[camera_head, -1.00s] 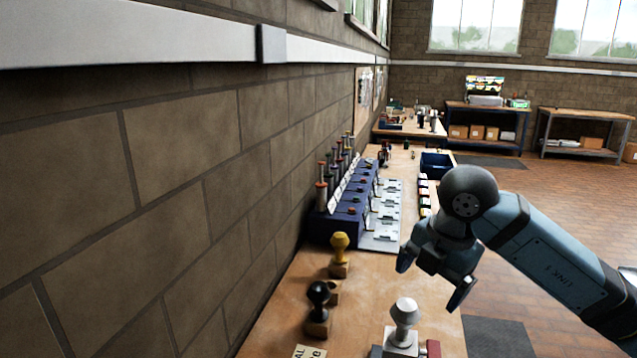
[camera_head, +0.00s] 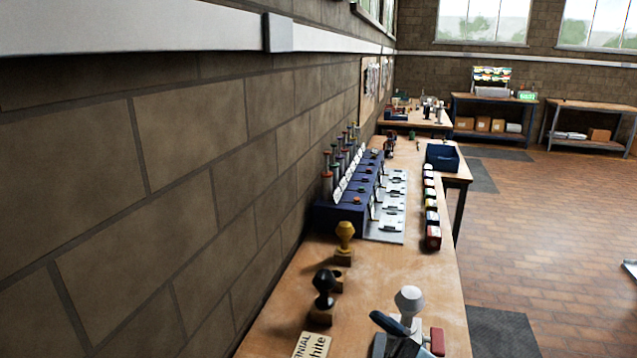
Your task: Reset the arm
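A gripper that looks like my right one (camera_head: 405,335) shows only in part at the bottom edge. One dark blue finger and a piece of pale blue link are visible; the rest is cut off by the frame. The finger overlaps the lower part of a white-knobbed stamp (camera_head: 409,300) in the picture. I cannot tell whether they touch, or whether the gripper is open or shut. My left gripper is not in view.
The bench (camera_head: 430,280) runs along the brick wall (camera_head: 180,150). On it are a black-knobbed stamp (camera_head: 325,284), a yellow-knobbed stamp (camera_head: 345,234), a blue rack (camera_head: 340,215), a blue bin (camera_head: 442,157) and a card (camera_head: 312,345). Open floor (camera_head: 545,220) lies to the right.

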